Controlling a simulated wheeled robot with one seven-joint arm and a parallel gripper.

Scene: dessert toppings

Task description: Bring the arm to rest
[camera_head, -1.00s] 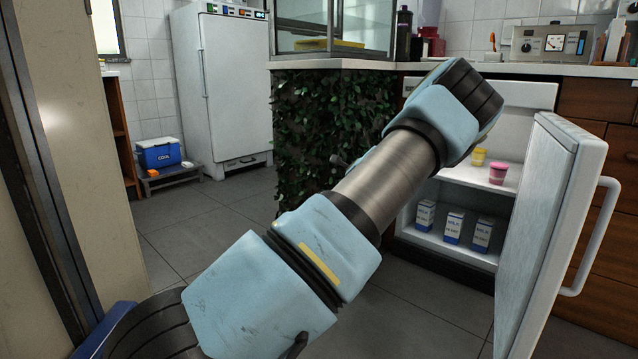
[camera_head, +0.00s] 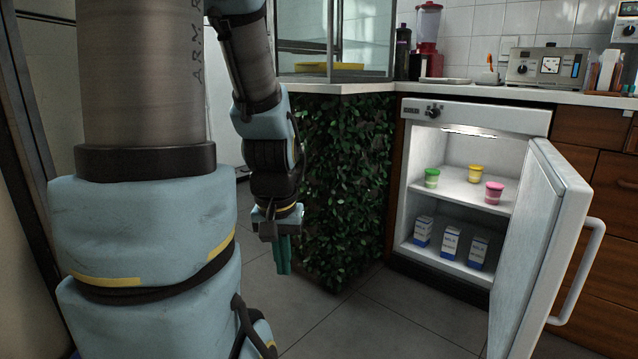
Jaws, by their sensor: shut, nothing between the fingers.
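My arm shows in the head view, its thick lower links filling the left side and its forearm bent downward near the middle. My gripper (camera_head: 283,256) hangs at the end, pointing down, with its green fingers shut together and empty. It is in front of the leafy counter side, above the tiled floor. It is apart from the open fridge to its right.
The small fridge (camera_head: 410,150) stands open; its door (camera_head: 540,230) swings out at the right. Inside are a green tub (camera_head: 431,178), a yellow tub (camera_head: 475,174), a pink tub (camera_head: 494,193) and milk cartons (camera_head: 451,242). The floor (camera_head: 370,320) before it is clear.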

